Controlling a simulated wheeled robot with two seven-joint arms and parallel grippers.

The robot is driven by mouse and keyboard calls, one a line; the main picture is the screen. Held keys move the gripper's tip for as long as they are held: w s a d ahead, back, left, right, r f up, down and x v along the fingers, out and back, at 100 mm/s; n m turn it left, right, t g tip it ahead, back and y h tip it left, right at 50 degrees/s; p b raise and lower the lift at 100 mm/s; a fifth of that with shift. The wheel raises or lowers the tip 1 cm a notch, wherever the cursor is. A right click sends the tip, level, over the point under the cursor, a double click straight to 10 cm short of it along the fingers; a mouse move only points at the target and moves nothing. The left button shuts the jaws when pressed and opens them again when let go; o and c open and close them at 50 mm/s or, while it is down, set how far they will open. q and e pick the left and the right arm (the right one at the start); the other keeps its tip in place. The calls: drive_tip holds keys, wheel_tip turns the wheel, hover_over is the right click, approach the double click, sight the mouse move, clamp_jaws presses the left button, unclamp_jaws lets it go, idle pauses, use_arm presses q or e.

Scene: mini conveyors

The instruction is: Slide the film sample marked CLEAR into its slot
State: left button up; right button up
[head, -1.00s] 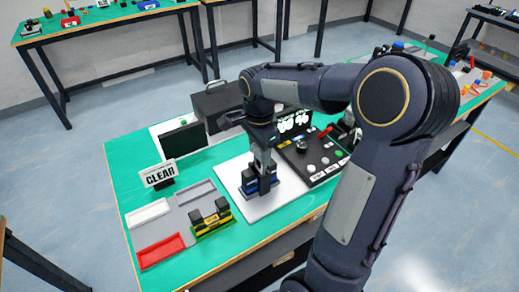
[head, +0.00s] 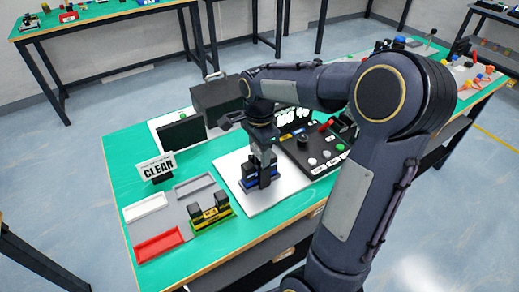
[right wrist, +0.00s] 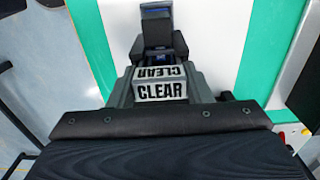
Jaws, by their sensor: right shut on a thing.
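A film sample marked CLEAR (right wrist: 160,84) shows in the right wrist view as a pale grey piece with black lettering. My right gripper (right wrist: 160,97) is shut on it, with a dark finger on each side. In the head view, my right gripper (head: 263,168) points down at the blue and black slotted holder (head: 251,183) on the white board (head: 284,191). The holder's blue part also shows beyond the sample in the right wrist view (right wrist: 156,6). The fingers hide the sample in the head view, so I cannot tell how deep it sits. My left gripper is not in view.
A CLEAR sign (head: 158,166) stands at left on the green table (head: 120,165). In front are a white tray (head: 145,207), a red tray (head: 158,246) and a yellow and black holder (head: 209,214). A black control panel (head: 318,153) stands close on the right.

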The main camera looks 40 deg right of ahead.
drive_tip(key=shift+f, duration=0.3)
drive_tip(key=o, duration=1)
drive_tip(key=shift+o, duration=0.2)
drive_tip(key=shift+r, duration=0.1)
wheel_tip(320, 180, up, 8)
drive_tip(key=shift+f, duration=0.15)
